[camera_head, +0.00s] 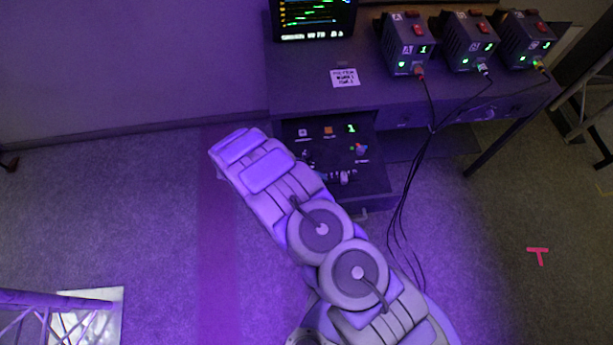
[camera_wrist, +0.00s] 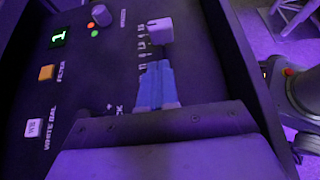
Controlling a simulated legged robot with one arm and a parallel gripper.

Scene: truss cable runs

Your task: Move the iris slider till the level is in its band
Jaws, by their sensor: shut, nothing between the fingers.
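The control panel (camera_wrist: 75,95) lies in an open drawer, also visible in the head view (camera_head: 377,178). A pale, blocky slider cap (camera_wrist: 160,31) stands beside tick marks; its label is partly hidden, so I cannot read it as iris. My gripper (camera_wrist: 156,67) has its blue fingers shut and empty, just below the cap in the wrist view. I cannot tell whether they touch it. Red and green lamps (camera_wrist: 93,28) glow by a round knob (camera_wrist: 101,15). A green display (camera_wrist: 58,37) reads 1. My arm partly covers the drawer in the head view.
An orange button (camera_wrist: 46,73) and a white button (camera_wrist: 33,128) sit left on the panel. A monitor (camera_head: 314,18) with coloured traces and several power boxes (camera_head: 405,48) stand on the desk above. Cables (camera_head: 408,190) hang right of the drawer.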

